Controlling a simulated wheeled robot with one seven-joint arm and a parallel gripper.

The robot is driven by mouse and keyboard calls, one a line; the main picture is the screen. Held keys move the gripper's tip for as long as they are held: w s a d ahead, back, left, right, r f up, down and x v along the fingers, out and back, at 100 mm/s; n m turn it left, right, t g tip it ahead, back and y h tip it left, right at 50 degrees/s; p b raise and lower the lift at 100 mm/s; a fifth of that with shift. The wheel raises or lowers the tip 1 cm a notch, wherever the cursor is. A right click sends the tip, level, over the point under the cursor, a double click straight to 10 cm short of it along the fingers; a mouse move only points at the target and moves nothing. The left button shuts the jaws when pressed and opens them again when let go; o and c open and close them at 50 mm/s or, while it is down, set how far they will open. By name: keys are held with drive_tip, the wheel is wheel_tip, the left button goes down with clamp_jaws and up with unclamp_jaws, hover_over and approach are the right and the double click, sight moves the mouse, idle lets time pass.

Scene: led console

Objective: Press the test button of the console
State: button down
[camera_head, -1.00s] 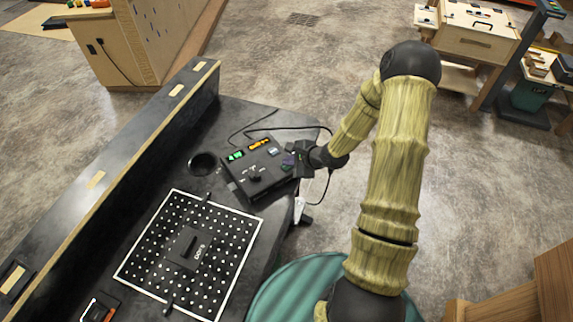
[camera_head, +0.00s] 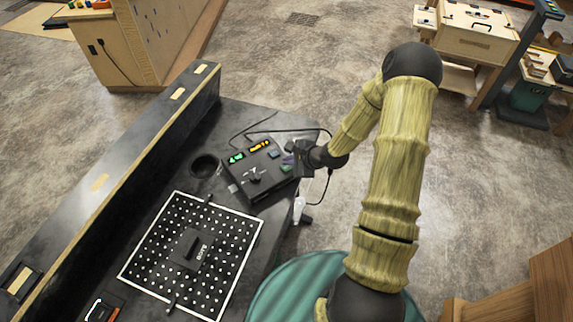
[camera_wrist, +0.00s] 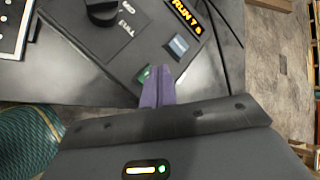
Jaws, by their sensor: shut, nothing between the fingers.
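The console (camera_head: 254,177) is a dark box on the black bench, with a green and an orange display, a dark knob and several small buttons. Its panel (camera_wrist: 117,45) also shows in the wrist view, with the knob (camera_wrist: 103,10), the orange display and a grey-blue button (camera_wrist: 178,47). A green button (camera_wrist: 143,74) lies just beside my purple fingertips, partly hidden by them. My gripper (camera_head: 290,160) is at the console's right edge; in the wrist view its fingers (camera_wrist: 157,88) are together and empty. I cannot tell whether they touch the panel, or which button is the test button.
A perforated board (camera_head: 160,250) with a white border lies at the console's lower left. A round hole (camera_head: 204,165) is left of the console. A black cable (camera_head: 290,128) runs behind it and past the bench's right edge. A raised ledge (camera_head: 135,165) bounds the bench's left side.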

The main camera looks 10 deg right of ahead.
sight(290, 169)
wheel_tip(290, 169, up, 5)
drive_tip(key=p, duration=0.5)
idle(0.4)
idle(0.8)
drive_tip(key=s+r+n+g+h, duration=0.4)
drive_tip(key=s+r+n+h, duration=0.1)
drive_tip(key=s+r+n, duration=1.4)
drive_tip(key=shift+s+a+r+g+h, duration=0.35)
drive_tip(key=shift+s+r, duration=0.15)
drive_tip(key=shift+r, duration=0.2)
